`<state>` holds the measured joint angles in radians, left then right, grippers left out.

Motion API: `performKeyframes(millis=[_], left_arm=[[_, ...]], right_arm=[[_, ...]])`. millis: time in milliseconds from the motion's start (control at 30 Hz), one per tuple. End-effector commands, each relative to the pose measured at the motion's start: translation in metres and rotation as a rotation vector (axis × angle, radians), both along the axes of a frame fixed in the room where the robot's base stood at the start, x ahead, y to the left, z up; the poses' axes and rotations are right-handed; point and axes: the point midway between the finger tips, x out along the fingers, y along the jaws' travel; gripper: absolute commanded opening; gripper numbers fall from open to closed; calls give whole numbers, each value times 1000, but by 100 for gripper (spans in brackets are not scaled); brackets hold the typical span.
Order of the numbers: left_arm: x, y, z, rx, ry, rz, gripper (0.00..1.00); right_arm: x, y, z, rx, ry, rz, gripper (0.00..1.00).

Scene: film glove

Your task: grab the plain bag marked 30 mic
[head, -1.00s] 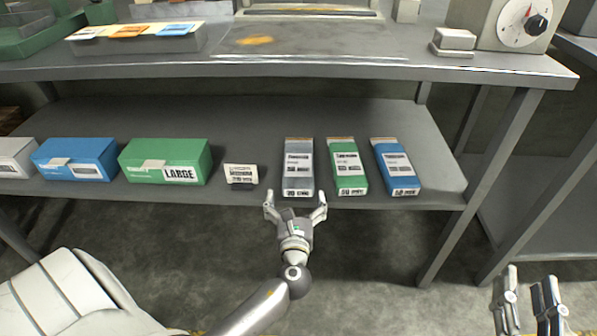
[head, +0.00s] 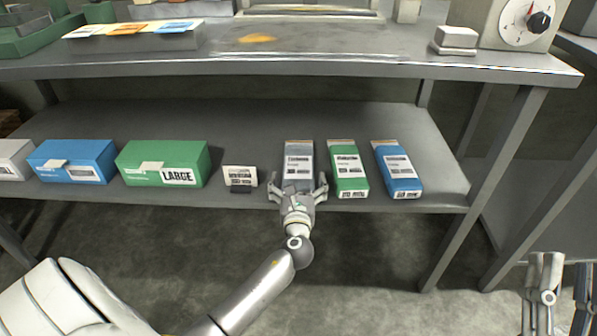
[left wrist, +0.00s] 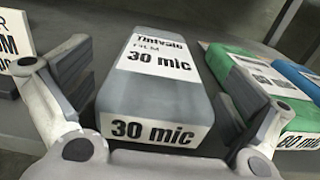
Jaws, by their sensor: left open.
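The plain grey bag marked 30 mic (head: 299,156) lies on the lower shelf, its front end toward me. In the left wrist view the bag (left wrist: 155,85) shows its white label and the "30 mic" print on its front end. My left gripper (head: 298,188) is open at the bag's front end. In the left wrist view its fingers (left wrist: 150,100) stand on either side of the bag, with gaps visible. My right gripper (head: 555,285) shows at the lower right, away from the shelf; its jaw state is unclear.
A green bag (head: 348,170) and a blue bag (head: 398,170) lie close to the right. A small sign (head: 240,178) stands to the left, beside a green LARGE box (head: 162,163) and a blue box (head: 72,160). The upper table (head: 330,66) overhangs the shelf behind.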

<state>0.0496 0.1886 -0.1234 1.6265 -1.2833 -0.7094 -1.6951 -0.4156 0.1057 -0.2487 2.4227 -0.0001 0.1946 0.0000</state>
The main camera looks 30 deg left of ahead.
Motion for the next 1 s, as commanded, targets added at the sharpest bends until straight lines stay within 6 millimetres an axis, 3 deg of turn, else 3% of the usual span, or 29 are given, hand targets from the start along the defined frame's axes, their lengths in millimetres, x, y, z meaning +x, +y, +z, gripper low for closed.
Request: performKeyframes(millis=[167, 533, 1000], left_arm=[[0, 0, 0, 0, 0, 0, 100], [0, 0, 0, -1, 1, 0, 54], [0, 0, 4, -1, -1, 0, 54]], right_arm=[[0, 0, 0, 0, -1, 0, 40], [0, 0, 0, 0, 1, 0, 40], [5, 1, -6, -13, 47, -2, 40]])
